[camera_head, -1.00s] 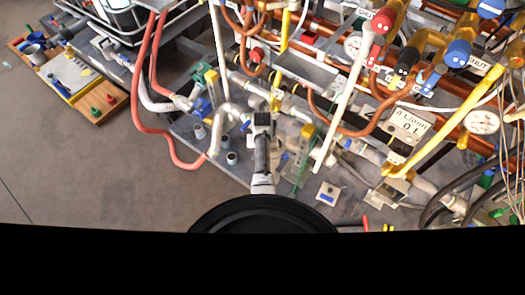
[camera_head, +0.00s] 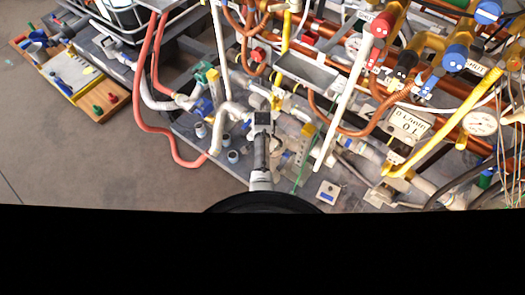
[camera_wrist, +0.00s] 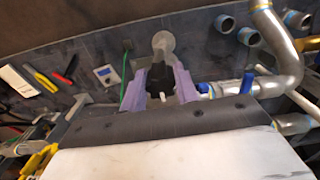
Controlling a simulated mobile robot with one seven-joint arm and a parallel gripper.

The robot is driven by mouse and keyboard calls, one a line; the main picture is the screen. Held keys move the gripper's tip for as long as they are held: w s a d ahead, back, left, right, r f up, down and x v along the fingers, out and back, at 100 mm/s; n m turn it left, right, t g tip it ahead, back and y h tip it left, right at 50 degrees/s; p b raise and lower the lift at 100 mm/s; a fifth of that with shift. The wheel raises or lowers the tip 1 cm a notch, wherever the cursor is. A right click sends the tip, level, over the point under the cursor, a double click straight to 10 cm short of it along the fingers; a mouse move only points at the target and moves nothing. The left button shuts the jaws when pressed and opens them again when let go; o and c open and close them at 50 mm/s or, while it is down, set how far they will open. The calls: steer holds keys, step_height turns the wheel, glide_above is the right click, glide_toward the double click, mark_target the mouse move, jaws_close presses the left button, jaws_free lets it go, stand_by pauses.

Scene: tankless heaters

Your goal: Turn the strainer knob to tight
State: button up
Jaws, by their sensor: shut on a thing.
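In the wrist view, my gripper (camera_wrist: 160,82) has its two purple fingers closed in around a dark part between them. A grey knob-like piece with a round end (camera_wrist: 163,43) projects just beyond the fingertips; I take it to be the strainer knob, its lower part hidden by the fingers. In the head view, my gripper (camera_head: 262,121) is down among the grey pipes, at the front edge of the heater assembly. There my wrist covers the knob, and its turn angle cannot be read.
Red hoses (camera_head: 141,105) and a white pole (camera_head: 345,95) flank the arm in the head view. Open floor (camera_head: 80,160) lies at left.

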steer(key=shift+w, duration=0.1)
stand_by(0.3)
steer(key=o, duration=1)
steer(key=shift+r, duration=0.1)
step_height(320, 180, up, 14)
steer(key=shift+f+b, duration=0.15)
steer(key=shift+b, duration=0.2)
